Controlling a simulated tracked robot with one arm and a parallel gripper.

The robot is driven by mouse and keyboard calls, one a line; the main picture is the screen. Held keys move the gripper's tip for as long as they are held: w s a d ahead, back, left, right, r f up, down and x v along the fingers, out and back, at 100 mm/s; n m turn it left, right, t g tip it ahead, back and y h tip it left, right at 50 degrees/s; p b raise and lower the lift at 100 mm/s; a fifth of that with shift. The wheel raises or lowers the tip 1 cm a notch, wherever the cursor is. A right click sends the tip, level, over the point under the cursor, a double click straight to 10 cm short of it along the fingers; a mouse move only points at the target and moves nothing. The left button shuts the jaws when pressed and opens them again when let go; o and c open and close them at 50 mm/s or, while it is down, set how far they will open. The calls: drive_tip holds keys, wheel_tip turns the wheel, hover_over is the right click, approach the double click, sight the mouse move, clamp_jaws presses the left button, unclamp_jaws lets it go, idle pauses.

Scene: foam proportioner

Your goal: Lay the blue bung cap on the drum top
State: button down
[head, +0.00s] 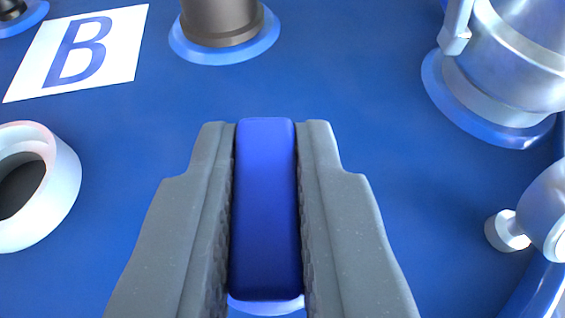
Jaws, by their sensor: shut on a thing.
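My gripper (266,135) is in the lower middle of the head view, with its two grey fingers shut on a blue bar-shaped piece, which looks like the grip of the blue bung cap (265,210). A lighter blue rounded edge shows below the piece at the bottom of the view. I cannot tell if that edge belongs to the cap or to the drum top. The blue drum top (340,90) fills the background. I cannot tell whether the cap touches it.
A white ring (62,190) stands at the left. A white label with a blue B (82,50) lies at the upper left. A dark cylindrical fitting (220,22) is at the top. A silver coupling (510,60) and a white fitting (545,215) are at the right. Bare drum top lies between them.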

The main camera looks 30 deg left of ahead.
sight(269, 302)
wheel_tip(269, 302, down, 4)
drive_tip(key=shift+r+b, duration=0.2)
drive_tip(key=shift+b, duration=0.1)
drive_tip(key=shift+r, duration=0.1)
drive_tip(key=c, duration=1.4)
unclamp_jaws()
drive_tip(key=v, duration=1.2)
drive_tip(key=shift+d, duration=0.1)
